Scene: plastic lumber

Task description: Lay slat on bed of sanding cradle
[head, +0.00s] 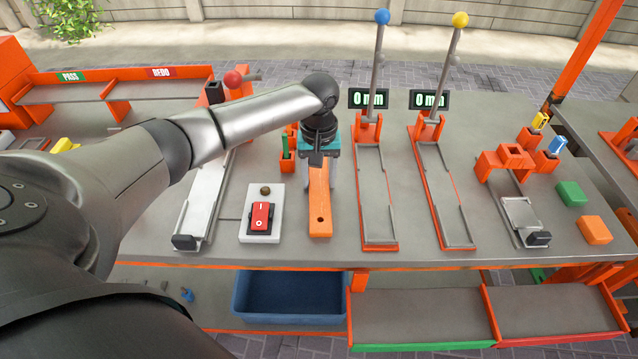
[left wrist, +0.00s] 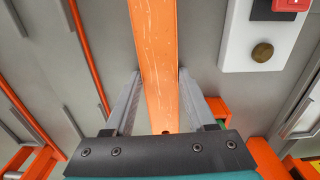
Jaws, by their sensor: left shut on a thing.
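The orange slat (head: 320,205) points toward the table's front edge, with a small hole near its front end. In the left wrist view the slat (left wrist: 157,50) shows pale scratch marks on its face. My left gripper (head: 320,175) is shut on the slat, one finger along each side. I cannot tell whether the slat touches the table. A long pale metal bed (head: 208,185) with a dark block at its front end stands to the left; it looks like the sanding cradle, and it is empty. My forearm passes over its far part. My right gripper is not in view.
A white box with a red switch (head: 261,216) stands between slat and pale bed. Two orange-edged channels (head: 376,200) with tall levers and 0 mm displays stand to the right. A blue bin (head: 290,296) sits below the table's front edge. Green and orange blocks (head: 595,230) lie far right.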

